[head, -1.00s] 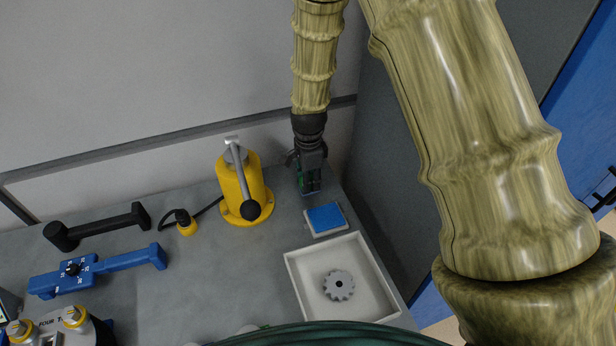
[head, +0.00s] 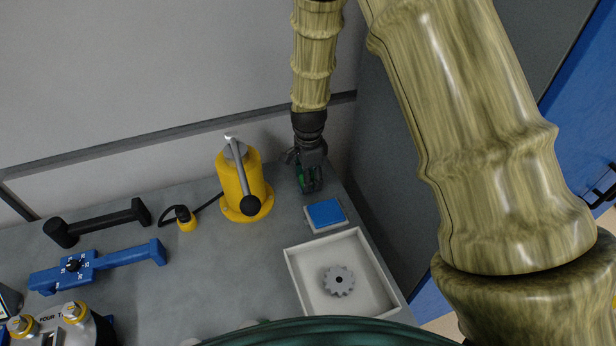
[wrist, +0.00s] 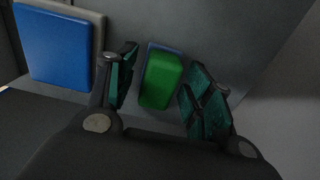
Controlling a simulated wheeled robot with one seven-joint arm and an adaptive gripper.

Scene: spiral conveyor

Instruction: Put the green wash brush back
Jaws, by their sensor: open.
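The green wash brush (wrist: 162,82) shows in the wrist view as a green block with a thin blue-grey edge behind it. It sits between the two spread fingers of my gripper (wrist: 165,92), with a gap visible on each side. In the head view my gripper (head: 309,182) points down at the back right corner of the grey table, behind the blue-topped pad. Only a little green shows between its fingers there, and the rest of the brush is hidden. I cannot tell what the brush rests on.
A white pad with a blue top (head: 325,213) lies just in front of my gripper, and it also shows in the wrist view (wrist: 52,45). A white tray (head: 296,278) holds a grey gear (head: 339,281). A yellow lever device (head: 243,190) stands to the left.

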